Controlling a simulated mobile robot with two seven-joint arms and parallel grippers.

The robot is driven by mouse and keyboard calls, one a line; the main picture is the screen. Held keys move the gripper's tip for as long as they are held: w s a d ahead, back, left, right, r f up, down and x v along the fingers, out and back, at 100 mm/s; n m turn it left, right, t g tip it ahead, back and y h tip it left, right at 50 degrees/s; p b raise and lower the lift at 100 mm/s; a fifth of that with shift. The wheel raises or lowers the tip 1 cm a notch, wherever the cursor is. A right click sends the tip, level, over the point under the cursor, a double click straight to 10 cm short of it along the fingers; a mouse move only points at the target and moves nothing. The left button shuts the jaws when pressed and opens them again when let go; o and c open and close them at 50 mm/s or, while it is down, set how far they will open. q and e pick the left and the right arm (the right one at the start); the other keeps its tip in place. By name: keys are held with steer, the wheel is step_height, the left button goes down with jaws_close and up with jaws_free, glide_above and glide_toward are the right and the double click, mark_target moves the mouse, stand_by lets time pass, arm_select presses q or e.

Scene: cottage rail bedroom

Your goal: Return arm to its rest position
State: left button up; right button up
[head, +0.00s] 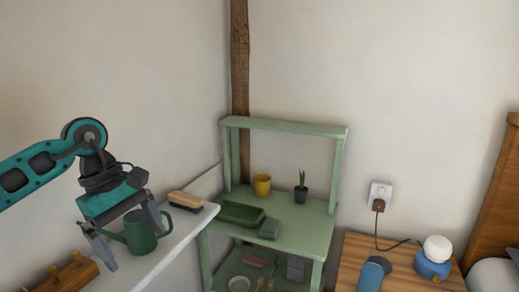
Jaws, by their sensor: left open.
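My left gripper (132,238) hangs from the teal arm at the left of the head view. Its two fingers point down and are spread apart. A dark green watering can (141,232) stands on the white ledge (185,236) behind and between the fingers. Whether a finger touches the can is unclear from this angle. My right gripper is not in view.
A brush (185,200) lies on the ledge beside the can. A wooden peg rail (68,276) is at lower left. A green shelf stand (301,222) holds a yellow pot (262,185), a potted plant (301,190) and a green tray (241,214). A wooden nightstand (352,258) is at right.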

arm_select(q)
steer(key=s+d+f+n+h, duration=0.1)
steer(key=s+d+n+h, duration=0.2)
steer(key=d+n+h, duration=0.65)
steer(key=s+d+f+n+h, duration=0.1)
steer(key=s+d+n+h, duration=0.4)
steer(key=d, duration=0.7)
steer(key=w+a+f+n+t+y, duration=0.1)
steer(key=a+f+n+t+y, duration=0.4)
steer(key=n, duration=0.6)
steer(key=w+a+f+n+t+y, duration=0.15)
steer(key=f+n+t, duration=0.25)
steer(key=n+t, duration=0.45)
steer(key=w+a+f+n+t+y, duration=0.1)
steer(key=a+f+n+t+y, duration=0.25)
steer(key=n, duration=0.85)
steer(key=s+a+f+n+g+y, duration=0.2)
steer(key=s+a+f+n, duration=0.1)
steer(key=s+f+n, duration=0.3)
steer(key=s+a+f+n+g+y, duration=0.3)
steer(key=s+f+n, duration=0.2)
steer(key=f, duration=0.5)
steer(key=shift+s+a+f+n+g+y, duration=0.3)
steer(key=shift+s+a+n+y, duration=0.1)
steer(key=shift+s, duration=0.3)
